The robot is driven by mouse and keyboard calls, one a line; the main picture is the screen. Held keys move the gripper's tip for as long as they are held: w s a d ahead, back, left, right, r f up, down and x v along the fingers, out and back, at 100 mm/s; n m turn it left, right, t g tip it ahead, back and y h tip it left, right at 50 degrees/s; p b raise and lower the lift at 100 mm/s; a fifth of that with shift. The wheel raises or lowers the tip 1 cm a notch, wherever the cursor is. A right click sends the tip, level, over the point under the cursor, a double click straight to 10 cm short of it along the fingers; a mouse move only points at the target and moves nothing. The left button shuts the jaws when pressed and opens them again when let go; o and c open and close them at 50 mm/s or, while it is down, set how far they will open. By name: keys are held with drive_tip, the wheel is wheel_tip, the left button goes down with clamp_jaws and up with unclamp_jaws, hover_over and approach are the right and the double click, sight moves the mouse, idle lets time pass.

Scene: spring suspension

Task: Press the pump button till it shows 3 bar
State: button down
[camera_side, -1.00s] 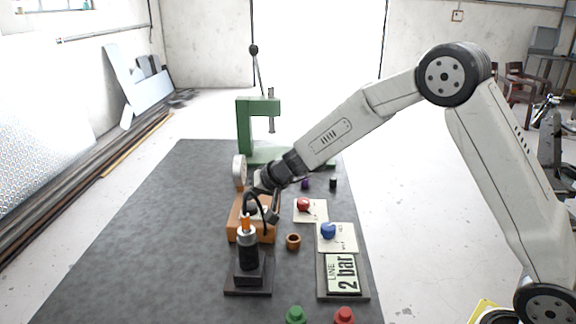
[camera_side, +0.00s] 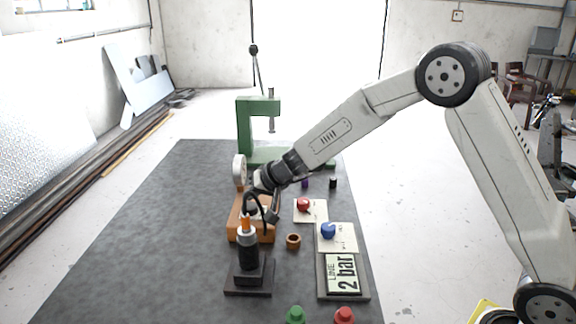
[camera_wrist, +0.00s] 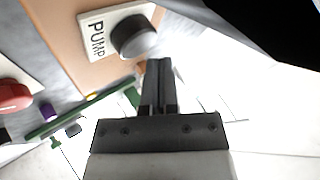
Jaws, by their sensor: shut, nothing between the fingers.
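The pump button (camera_wrist: 134,36) is a grey round knob on a white plate marked PUMP (camera_wrist: 97,40) in the wrist view. The plate sits on an orange-brown block (camera_side: 238,230), partly hidden by my arm in the side view. My gripper (camera_wrist: 159,64) is shut and empty, its fingertips beside the button in the wrist view. In the side view my gripper (camera_side: 270,216) is over the block; whether it touches the button I cannot tell. The line display (camera_side: 342,274) reads 2 bar.
A blue knob (camera_side: 328,230) and a red knob (camera_side: 303,204) sit on pale plates right of the block. A green press frame (camera_side: 245,130) is behind. The mat's left side is clear.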

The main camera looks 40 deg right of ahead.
sight(252, 207)
drive_tip(key=shift+f, duration=1.35)
idle(1.7)
drive_tip(key=shift+r, duration=1.35)
drive_tip(key=shift+r, duration=2.5)
drive_tip(key=s+d+f+n+g+h, duration=0.1)
drive_tip(key=s+d+f+g, duration=0.1)
drive_tip(key=s, duration=0.8)
drive_tip(key=s+d+f+n+g+h, duration=0.1)
drive_tip(key=s+d+f+n+g, duration=0.1)
drive_tip(key=s, duration=0.8)
drive_tip(key=s+d+f+n+g+h, duration=0.1)
drive_tip(key=s+f, duration=0.3)
drive_tip(key=s, duration=0.6)
drive_tip(key=shift+s+d+n+g, duration=0.25)
drive_tip(key=shift+d+n+g, duration=0.15)
drive_tip(key=shift+d+g, duration=0.15)
